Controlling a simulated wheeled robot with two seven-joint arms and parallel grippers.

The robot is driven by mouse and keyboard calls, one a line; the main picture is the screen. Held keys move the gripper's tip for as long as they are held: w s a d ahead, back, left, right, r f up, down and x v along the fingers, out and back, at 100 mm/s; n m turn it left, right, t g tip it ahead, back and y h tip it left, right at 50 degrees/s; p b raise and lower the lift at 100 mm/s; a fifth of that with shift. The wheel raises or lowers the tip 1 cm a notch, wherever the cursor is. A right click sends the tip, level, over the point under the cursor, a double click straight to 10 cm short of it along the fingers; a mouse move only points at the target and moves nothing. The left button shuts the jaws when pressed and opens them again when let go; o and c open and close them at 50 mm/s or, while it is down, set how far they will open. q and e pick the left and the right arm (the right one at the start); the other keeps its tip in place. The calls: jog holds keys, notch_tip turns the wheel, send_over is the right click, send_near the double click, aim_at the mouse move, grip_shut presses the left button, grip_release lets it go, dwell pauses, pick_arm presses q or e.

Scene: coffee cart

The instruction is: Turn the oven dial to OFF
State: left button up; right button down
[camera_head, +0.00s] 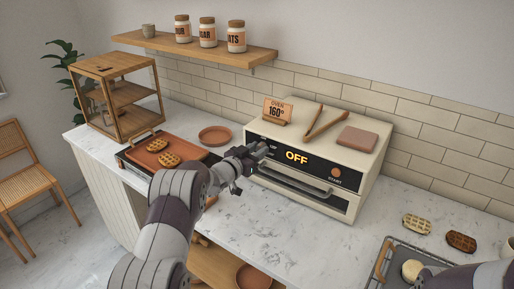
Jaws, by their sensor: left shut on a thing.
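The cream oven (347,165) stands on the counter against the tiled wall. Its dark front panel has a lit display (297,157) that reads OFF in orange letters. A round orange-brown button (336,172) sits at the panel's right end. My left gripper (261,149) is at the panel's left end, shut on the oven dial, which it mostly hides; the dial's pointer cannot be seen. Part of my right arm shows at the bottom right corner, but its gripper is out of the picture.
A sign (278,111), tongs (322,122) and a pinkish block (357,139) rest on the oven. A handle bar (295,184) crosses its front. Left are a waffle tray (150,143), a plate (214,134) and a wooden case (118,95). Counter before the oven is clear.

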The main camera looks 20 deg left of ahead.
pick_arm(q)
jog(key=shift+n+p, duration=0.35)
jog(key=shift+n, duration=0.85)
jog(key=shift+f+n, duration=0.1)
jog(key=shift+n, duration=0.2)
jog(key=o, duration=1.1)
jog(key=shift+c, duration=0.2)
jog(key=b+v, duration=0.2)
jog(key=v, duration=1)
jog(key=shift+s+a+b, duration=0.2)
jog(key=shift+s+b, duration=0.1)
